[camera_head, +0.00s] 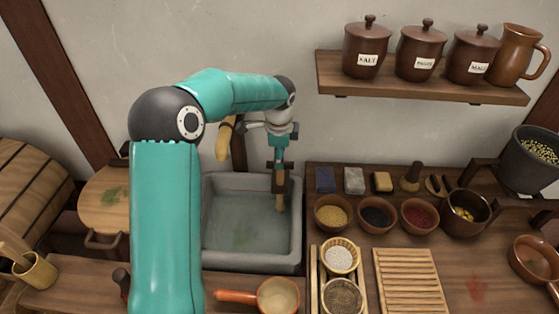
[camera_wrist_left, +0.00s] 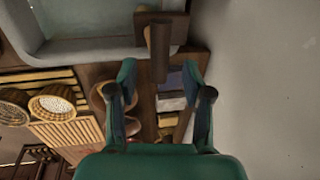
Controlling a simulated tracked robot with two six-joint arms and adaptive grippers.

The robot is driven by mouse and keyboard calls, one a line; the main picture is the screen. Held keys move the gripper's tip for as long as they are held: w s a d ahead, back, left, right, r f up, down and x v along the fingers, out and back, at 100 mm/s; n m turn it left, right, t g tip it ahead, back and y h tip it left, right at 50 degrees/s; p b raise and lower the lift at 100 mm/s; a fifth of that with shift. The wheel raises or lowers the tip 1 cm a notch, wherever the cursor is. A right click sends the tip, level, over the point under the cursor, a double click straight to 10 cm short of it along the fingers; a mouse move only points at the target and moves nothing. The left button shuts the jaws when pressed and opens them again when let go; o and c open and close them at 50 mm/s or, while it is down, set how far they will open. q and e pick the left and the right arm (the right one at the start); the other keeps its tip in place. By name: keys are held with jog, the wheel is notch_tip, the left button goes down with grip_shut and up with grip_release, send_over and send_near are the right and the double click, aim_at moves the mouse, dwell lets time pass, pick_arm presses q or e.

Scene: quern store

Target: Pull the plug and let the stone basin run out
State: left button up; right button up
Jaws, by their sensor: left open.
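The grey stone basin (camera_head: 297,235) holds greenish water and stands in the middle of the head view. A wooden plug (camera_head: 280,201) stands upright at its back right, its lower part in the water. Its round brown shaft shows in the left wrist view (camera_wrist_left: 160,52), passing a square wooden piece. My left gripper (camera_head: 279,156) points down just above the plug. In the wrist view its open fingers (camera_wrist_left: 159,78) lie to either side of the shaft's near end, with gaps visible. The plug's foot is hidden. My right gripper is not in view.
A yellow horn-shaped thing (camera_head: 222,142) hangs on the wall behind the basin. Several bowls, such as the black-filled one (camera_head: 377,213), and small blocks crowd the right counter. A pan (camera_head: 277,295) lies in front. A jar shelf (camera_head: 420,88) is above right.

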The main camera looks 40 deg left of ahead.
pick_arm(q)
jog(key=shift+w+a+f, duration=0.15)
jog(key=shift+f, duration=0.85)
jog(key=shift+w+a+f, duration=0.1)
jog(key=shift+w+f, duration=0.05)
jog(key=shift+f, duration=0.85)
jog(key=shift+c, duration=0.3)
grip_shut()
jog(key=shift+r+p, duration=1.4)
jog(key=shift+r, duration=0.75)
jog(key=shift+w+f, duration=0.1)
jog(key=shift+c, duration=0.4)
grip_release()
jog(key=shift+o, duration=0.7)
